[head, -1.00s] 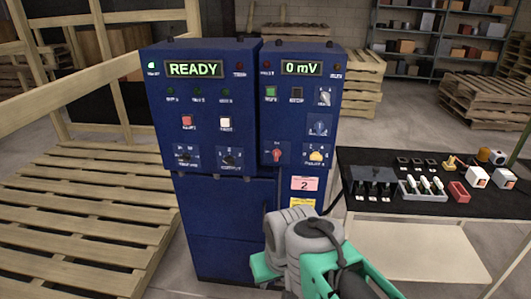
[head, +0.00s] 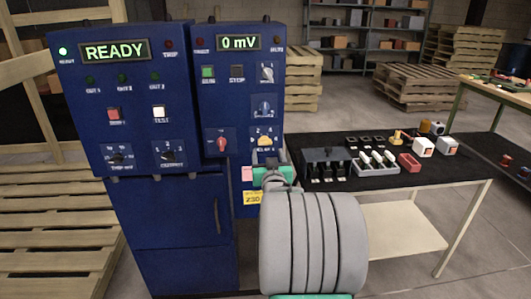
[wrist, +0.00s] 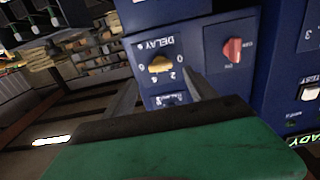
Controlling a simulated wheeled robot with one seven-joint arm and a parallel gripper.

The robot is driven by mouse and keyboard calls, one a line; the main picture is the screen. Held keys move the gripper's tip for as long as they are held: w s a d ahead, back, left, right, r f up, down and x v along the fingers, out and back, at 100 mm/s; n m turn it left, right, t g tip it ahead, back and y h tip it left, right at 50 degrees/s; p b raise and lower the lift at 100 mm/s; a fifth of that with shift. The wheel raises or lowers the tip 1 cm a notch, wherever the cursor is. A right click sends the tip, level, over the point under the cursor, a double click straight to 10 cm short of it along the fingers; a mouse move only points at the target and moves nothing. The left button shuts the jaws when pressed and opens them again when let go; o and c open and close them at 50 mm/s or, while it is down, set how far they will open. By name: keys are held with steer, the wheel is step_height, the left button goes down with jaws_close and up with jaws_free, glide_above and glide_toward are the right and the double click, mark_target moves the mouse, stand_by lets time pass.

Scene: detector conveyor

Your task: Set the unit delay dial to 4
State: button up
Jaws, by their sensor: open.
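The delay dial is a yellow knob (head: 265,141) on a blue plate, low on the right-hand cabinet. In the wrist view the yellow knob (wrist: 160,64) appears turned over, with its DELAY label above and small digits around it. I cannot tell surely which digit it points at. My gripper (wrist: 160,92) is open and empty. Its two dark fingers show apart below the knob in the wrist view, one toward each side, and do not grip it. In the head view my gripper (head: 274,174) is just below the dial, its fingers mostly hidden.
A red knob (head: 222,142) sits left of the dial, a blue knob (head: 264,109) above it. The displays read READY (head: 114,51) and 0 mV (head: 238,42). A black-topped table (head: 450,172) with small parts stands to the right, pallets (head: 35,235) to the left.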

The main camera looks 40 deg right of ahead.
mark_target(265, 143)
steer(key=p+x, duration=0.1)
steer(key=x, duration=0.6)
steer(key=shift+w+d, duration=0.15)
steer(key=shift+r, duration=0.1)
steer(key=shift+c, duration=0.4)
steer(key=c, duration=1.3)
